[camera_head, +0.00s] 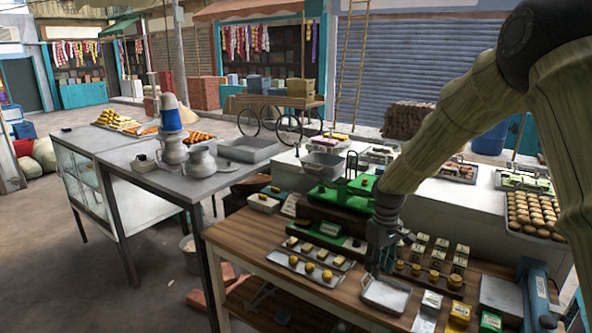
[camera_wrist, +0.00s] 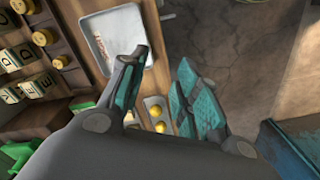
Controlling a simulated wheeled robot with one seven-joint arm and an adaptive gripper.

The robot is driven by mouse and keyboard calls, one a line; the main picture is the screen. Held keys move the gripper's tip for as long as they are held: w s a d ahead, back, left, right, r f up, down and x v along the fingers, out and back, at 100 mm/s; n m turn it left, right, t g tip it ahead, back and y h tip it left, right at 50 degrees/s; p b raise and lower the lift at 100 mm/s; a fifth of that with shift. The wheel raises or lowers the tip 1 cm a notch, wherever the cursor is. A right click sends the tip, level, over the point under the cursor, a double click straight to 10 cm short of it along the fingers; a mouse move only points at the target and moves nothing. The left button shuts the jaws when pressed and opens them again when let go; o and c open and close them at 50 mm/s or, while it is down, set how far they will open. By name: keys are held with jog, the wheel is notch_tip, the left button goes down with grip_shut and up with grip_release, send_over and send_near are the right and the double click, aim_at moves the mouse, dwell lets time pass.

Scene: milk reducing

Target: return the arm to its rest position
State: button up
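My arm (camera_head: 435,130) reaches in from the right in the head view and bends down over the wooden table (camera_head: 240,240). My gripper (camera_head: 378,268) points down just above or behind a small metal tray (camera_head: 386,296); I cannot tell whether it touches the tray. In the wrist view my gripper (camera_wrist: 163,92) has its two teal-padded fingers apart, with nothing visible held between them.
A tray of round brown goods (camera_head: 535,213) lies behind. Open floor (camera_head: 80,270) lies left.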

jog(key=s+a+f+m+b, duration=0.1)
jog(key=s+f+m+b, duration=0.1)
jog(key=s+f, duration=1.2)
jog(key=s+a+f+m+b, duration=0.1)
jog(key=s+f, duration=0.9)
jog(key=f, duration=0.9)
jog(key=s+d+f+m+b, duration=0.1)
jog(key=s+f, duration=0.3)
jog(key=s, duration=0.9)
jog(key=s+f+m+b, duration=0.1)
jog(key=s+f, duration=0.4)
jog(key=s, duration=0.9)
jog(key=shift+d+m+b, duration=0.4)
jog(key=shift+b, duration=0.05)
